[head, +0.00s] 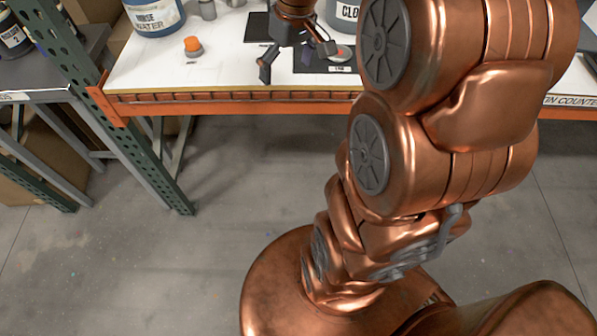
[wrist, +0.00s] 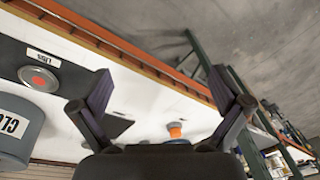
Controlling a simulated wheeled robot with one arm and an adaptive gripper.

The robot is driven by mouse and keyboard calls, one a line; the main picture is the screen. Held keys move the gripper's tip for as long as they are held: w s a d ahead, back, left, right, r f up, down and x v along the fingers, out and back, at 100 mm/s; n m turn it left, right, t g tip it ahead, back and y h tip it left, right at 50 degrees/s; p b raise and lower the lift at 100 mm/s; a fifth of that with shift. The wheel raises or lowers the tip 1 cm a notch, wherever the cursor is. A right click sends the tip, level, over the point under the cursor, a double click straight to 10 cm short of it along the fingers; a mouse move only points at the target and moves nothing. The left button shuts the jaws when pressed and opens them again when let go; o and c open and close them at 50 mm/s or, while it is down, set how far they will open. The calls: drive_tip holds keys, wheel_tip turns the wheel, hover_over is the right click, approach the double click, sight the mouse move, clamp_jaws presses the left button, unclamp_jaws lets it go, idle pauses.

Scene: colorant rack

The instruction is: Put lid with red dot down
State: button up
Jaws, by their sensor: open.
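The grey lid with a red dot (head: 343,53) lies flat on a dark mat (head: 308,62) with a small white label, near the bench's front edge. The lid also shows at the left of the wrist view (wrist: 39,78). My gripper (head: 298,62) is over the bench, left of the lid in the head view, with its fingers spread and nothing between them. In the wrist view my gripper (wrist: 162,88) is open, and the lid is outside the fingers, apart from them. One finger overlaps the mat area in the head view; I cannot tell its height.
A grey container lettered "CLO" (wrist: 14,128) stands beside the mat. A small orange-topped item (head: 193,46) stands left on the white bench top (head: 135,75), with a white-labelled bucket (head: 154,18) behind. A green upright (head: 120,125) and orange beam border the bench.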

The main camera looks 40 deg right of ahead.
drive_tip(key=s+a+f+g, duration=0.1)
drive_tip(key=s+a+f, duration=0.1)
drive_tip(key=s+a, duration=0.4)
drive_tip(key=s+a+f+g+h, duration=0.1)
drive_tip(key=s+a+f, duration=0.2)
drive_tip(key=s, duration=1.1)
drive_tip(key=a, duration=0.3)
drive_tip(key=shift+s+a+m+g, duration=0.3)
drive_tip(key=shift+s+a+g, duration=0.1)
